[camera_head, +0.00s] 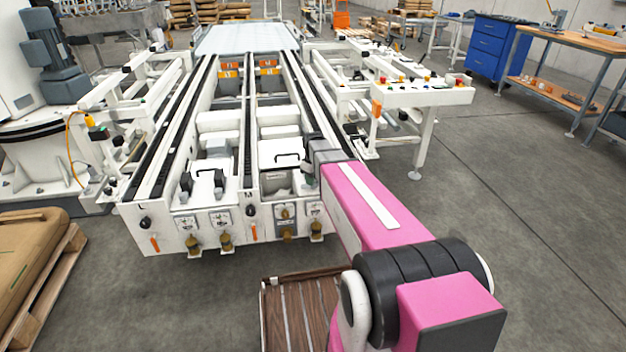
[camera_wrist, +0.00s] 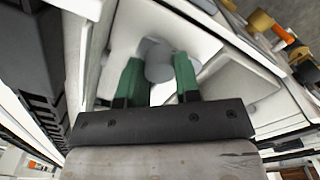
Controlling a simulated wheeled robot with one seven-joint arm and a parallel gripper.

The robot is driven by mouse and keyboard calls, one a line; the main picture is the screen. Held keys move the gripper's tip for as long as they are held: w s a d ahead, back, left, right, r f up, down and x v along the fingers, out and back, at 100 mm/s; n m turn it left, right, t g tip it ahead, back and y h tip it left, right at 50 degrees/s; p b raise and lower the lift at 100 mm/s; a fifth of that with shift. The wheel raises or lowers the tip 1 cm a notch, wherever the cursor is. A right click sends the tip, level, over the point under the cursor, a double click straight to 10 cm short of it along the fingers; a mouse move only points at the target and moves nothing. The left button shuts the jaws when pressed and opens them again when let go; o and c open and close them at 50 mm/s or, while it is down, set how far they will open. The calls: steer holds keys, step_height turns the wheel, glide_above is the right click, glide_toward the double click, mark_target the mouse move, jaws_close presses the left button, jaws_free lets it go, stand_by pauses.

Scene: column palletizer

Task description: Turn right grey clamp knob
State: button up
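The right grey clamp knob (camera_wrist: 158,62) is a rounded grey piece in the wrist view, in front of a white recess. My gripper (camera_wrist: 158,70) has green fingers on either side of it, with the knob between them. The fingers look very close to the knob's sides, but I cannot tell whether they press on it. A similar grey knob (camera_head: 219,180) stands in the open on the left side.
Brass-coloured knobs (camera_head: 225,242) line the machine's front panel; some also show in the wrist view (camera_wrist: 262,20). White machine walls lie close around my fingers. A wrapped brown load (camera_head: 30,255) is at left.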

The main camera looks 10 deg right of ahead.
steer(key=shift+m, duration=0.4)
steer(key=m, duration=0.8)
steer(key=shift+m, duration=0.3)
steer(key=m, duration=0.4)
steer(key=shift+m, duration=2.4)
steer(key=o, duration=0.9)
